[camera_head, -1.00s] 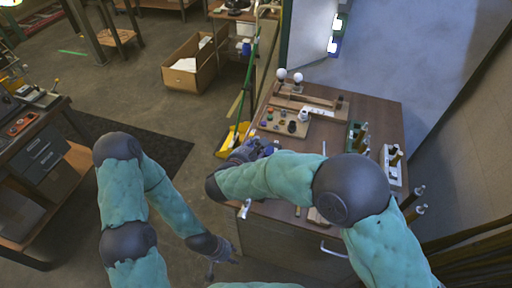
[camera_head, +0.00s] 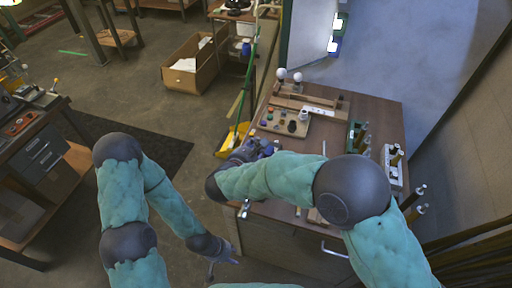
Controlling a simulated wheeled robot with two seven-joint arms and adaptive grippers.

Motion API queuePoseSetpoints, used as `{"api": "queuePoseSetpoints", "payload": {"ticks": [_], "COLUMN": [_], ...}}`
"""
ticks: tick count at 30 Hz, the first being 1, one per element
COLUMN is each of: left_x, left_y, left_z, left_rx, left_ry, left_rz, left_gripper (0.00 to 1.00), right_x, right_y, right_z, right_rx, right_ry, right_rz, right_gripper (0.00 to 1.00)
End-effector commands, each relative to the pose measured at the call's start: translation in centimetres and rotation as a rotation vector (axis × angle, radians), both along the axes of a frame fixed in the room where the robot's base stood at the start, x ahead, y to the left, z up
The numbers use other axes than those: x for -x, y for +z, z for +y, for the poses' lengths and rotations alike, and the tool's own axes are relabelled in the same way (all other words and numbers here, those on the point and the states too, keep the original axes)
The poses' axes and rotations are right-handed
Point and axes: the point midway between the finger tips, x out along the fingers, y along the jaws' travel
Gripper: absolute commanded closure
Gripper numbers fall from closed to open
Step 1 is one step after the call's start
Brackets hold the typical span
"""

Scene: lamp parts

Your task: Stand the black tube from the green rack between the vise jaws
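The green rack (camera_head: 352,138) stands on the right part of the wooden bench. Several dark tubes (camera_head: 363,133) with pale tops stand at it; which one is the black tube is too small to tell. A blue-grey shape at the bench's left edge may be the vise (camera_head: 266,147), but its jaws cannot be made out. My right gripper (camera_head: 246,151) is beside that shape, partly hidden by its own arm, and its fingers are not clear. My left gripper (camera_head: 222,266) hangs low in front of the bench, fingers apart and empty, away from the rack.
A white rack (camera_head: 391,168) with dark tubes stands right of the green rack. My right arm crosses over the front of the bench.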

Motion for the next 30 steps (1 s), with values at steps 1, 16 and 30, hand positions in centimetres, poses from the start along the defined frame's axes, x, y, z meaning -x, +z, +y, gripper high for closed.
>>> {"api": "queuePoseSetpoints", "payload": {"ticks": [1, 16, 30], "left_x": [0.00, 0.00, -0.01], "left_y": [-0.13, -0.69, -0.65], "left_z": [0.00, 0.00, 0.00], "left_rx": [0.000, 0.000, 0.000], "left_ry": [0.000, 0.000, 0.000], "left_rz": [0.000, 0.000, 0.000], "left_gripper": [0.60, 0.60, 0.60], "right_x": [-0.02, -0.01, 0.24], "right_y": [-0.05, -0.49, -0.40], "right_z": [0.01, 0.02, 0.14], "right_rx": [0.000, 0.000, 0.000], "right_ry": [0.000, 0.000, 0.001], "right_rz": [-0.001, -0.001, 0.000], "right_gripper": [1.00, 0.61, 0.39]}}
